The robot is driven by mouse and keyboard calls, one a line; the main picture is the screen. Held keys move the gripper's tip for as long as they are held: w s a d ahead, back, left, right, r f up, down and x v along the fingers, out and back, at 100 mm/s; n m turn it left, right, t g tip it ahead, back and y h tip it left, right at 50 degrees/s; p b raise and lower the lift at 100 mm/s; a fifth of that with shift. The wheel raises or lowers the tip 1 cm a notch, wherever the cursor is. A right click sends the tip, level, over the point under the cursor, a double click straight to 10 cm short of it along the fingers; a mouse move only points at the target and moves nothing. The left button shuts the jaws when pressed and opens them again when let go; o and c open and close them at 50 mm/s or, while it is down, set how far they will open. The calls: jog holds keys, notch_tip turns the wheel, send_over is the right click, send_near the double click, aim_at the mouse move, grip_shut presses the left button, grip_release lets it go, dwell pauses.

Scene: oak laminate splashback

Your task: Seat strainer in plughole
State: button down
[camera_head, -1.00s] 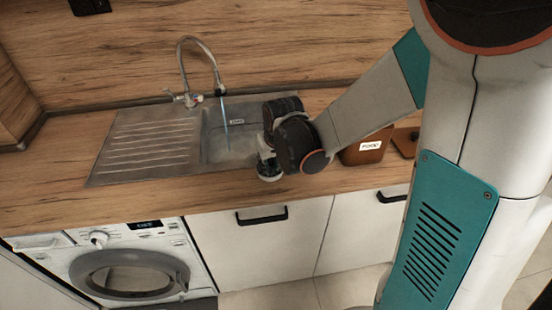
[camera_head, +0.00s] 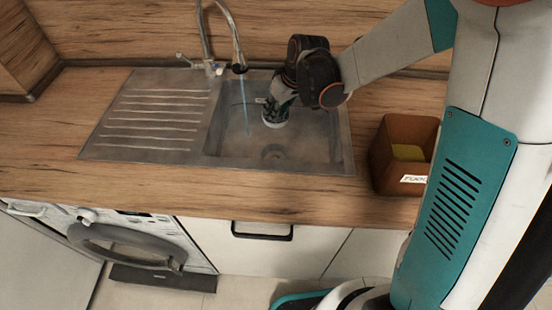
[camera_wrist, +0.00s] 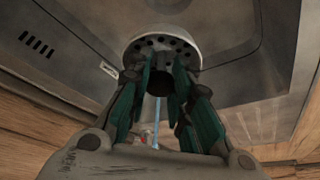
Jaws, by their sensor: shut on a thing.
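The strainer (camera_head: 275,119) is a pale round cup at my gripper's tip, held above the sink basin in the head view. In the wrist view the strainer (camera_wrist: 160,45) shows its rim and a row of dark holes. My gripper (camera_head: 280,100) is shut on the strainer; in the wrist view its green-padded fingers (camera_wrist: 163,78) close on the strainer's central part. The plughole (camera_head: 273,153) is a round recess in the basin floor, nearer the front than the strainer and apart from it. In the wrist view a round recess (camera_wrist: 168,5) shows at the top edge, partly cut off.
The tap (camera_head: 212,66) stands behind the basin, with a thin blue stream falling into its left part. The ribbed drainer (camera_head: 150,115) lies to the left. A brown labelled box (camera_head: 388,165) holding something yellow-green stands right of the sink.

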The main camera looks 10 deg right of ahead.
jog(key=f+b, duration=0.3)
jog(key=f, duration=0.7)
jog(key=f+b, duration=0.4)
jog(key=f, duration=0.5)
jog(key=shift+a+f, duration=0.2)
jog(key=shift+f, duration=0.15)
jog(key=shift+f+b, duration=0.15)
jog(key=shift+b, duration=0.15)
jog(key=c, duration=1.4)
grip_release()
jog(key=shift+c, duration=0.2)
